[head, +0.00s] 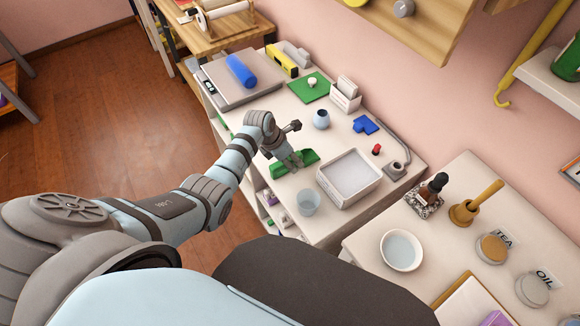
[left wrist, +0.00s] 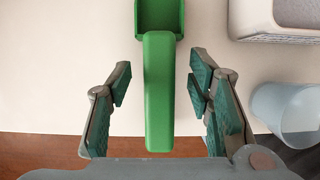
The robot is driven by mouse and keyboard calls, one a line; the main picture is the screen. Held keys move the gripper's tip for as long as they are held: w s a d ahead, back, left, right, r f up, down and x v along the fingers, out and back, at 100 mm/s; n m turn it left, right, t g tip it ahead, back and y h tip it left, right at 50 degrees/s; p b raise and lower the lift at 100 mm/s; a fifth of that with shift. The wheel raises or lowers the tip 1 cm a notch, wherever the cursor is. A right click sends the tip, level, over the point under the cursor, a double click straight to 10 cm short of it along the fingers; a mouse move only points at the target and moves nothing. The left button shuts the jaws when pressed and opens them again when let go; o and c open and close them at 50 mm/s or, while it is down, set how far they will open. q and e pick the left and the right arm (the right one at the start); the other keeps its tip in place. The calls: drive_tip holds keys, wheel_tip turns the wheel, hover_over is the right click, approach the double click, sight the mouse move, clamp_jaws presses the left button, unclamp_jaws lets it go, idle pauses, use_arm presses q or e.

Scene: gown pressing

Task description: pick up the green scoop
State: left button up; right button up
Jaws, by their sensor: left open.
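The green scoop (head: 309,156) lies on the white counter, partly hidden by my left gripper in the head view. In the left wrist view its long handle (left wrist: 159,95) points toward me and its pan is at the top edge, cut off by the frame. My left gripper (head: 290,162) is over the scoop's handle end. In the left wrist view my left gripper (left wrist: 158,92) is open, with one finger on each side of the handle and a gap on both sides. My right gripper is not in view.
A white tray (head: 338,199) stands right of the scoop, and a clear cup (head: 308,202) stands in front of it near the counter's edge.

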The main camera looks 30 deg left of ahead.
use_arm(q)
drive_tip(key=shift+w+f, duration=0.15)
drive_tip(key=shift+f, duration=0.05)
drive_tip(key=shift+f, duration=0.25)
idle(0.4)
clamp_jaws()
